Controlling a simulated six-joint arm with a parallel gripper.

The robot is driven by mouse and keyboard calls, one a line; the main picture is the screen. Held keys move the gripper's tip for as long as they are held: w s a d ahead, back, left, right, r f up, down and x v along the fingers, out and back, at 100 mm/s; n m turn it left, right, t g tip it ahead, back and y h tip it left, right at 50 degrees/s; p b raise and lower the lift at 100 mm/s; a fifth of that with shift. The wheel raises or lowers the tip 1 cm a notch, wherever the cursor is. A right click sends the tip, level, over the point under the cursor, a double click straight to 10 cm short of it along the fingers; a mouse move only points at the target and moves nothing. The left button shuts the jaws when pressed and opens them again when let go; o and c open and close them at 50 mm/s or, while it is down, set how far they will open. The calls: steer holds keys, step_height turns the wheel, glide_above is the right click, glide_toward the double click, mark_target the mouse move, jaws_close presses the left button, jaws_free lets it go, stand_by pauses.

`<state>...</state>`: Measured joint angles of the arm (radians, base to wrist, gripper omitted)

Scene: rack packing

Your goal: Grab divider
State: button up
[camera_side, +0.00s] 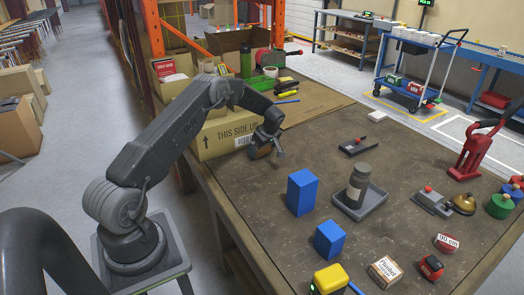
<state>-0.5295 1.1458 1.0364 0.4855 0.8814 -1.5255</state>
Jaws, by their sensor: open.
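I cannot make out for certain which thing is the divider. A tall blue block (301,191) stands to the right of and nearer than my gripper. A smaller blue block (329,239) stands nearer still. Both are apart from the gripper.
A red press tool (473,158) stands at the right, near several weights (499,206). A yellow-and-black tool (330,280), a small labelled box (385,271) and a red tape measure (431,267) lie at the front. An open carton (225,42) and flat cardboard (318,103) are at the back.

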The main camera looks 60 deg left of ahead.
steer(key=shift+c, duration=0.5)
steer(key=c, duration=0.5)
steer(key=shift+c, duration=0.2)
